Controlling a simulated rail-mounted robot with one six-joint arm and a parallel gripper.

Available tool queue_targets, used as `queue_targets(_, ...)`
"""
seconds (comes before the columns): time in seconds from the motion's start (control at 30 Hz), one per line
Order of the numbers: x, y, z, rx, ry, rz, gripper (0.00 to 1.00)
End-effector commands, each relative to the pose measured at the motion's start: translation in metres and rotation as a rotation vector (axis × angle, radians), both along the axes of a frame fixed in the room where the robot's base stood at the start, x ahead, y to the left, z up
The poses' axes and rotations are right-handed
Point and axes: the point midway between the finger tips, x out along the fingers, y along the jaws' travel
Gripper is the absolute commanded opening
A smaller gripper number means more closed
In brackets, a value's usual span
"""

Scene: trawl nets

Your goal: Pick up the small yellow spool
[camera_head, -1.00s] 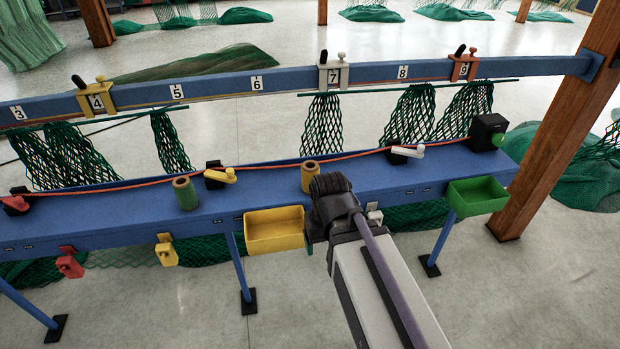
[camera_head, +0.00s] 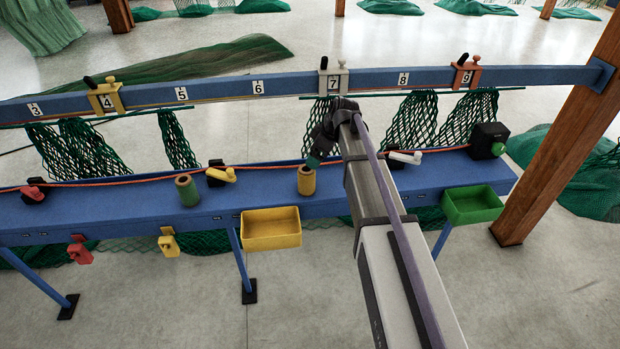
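The small yellow spool (camera_head: 306,182) stands upright on the blue bench (camera_head: 345,193), behind the yellow bin. My gripper (camera_head: 313,162) comes down from my arm directly over the spool's top, and its tip overlaps the upper rim in this view. The fingers are small and dark, and I cannot make out whether they are open or shut, or whether they touch the spool. The spool's top is partly hidden by the gripper tip.
A green spool (camera_head: 187,190) stands to the left beside a yellow-handled lever (camera_head: 221,174). A yellow bin (camera_head: 271,229) and a green bin (camera_head: 472,205) hang on the front edge. A white-handled lever (camera_head: 404,157) is right of my arm. The numbered blue rail (camera_head: 218,90) runs behind.

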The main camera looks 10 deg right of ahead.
Motion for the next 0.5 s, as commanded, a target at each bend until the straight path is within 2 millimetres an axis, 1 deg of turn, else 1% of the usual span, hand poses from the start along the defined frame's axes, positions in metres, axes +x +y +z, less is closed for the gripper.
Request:
queue_targets(0.07, 0.000, 0.000, -0.002, -0.002, -0.001, 0.005, 0.92)
queue_targets(0.13, 0.001, 0.002, -0.010, -0.003, 0.000, 0.004, 0.92)
queue_targets(0.3, 0.008, 0.012, -0.046, -0.003, 0.001, 0.004, 0.92)
queue_targets(0.37, 0.010, 0.015, -0.054, -0.003, 0.001, 0.004, 0.92)
queue_targets(0.43, 0.011, 0.017, -0.057, -0.003, 0.001, 0.002, 0.92)
queue_targets(0.5, 0.012, 0.018, -0.054, -0.004, 0.002, 0.002, 0.92)
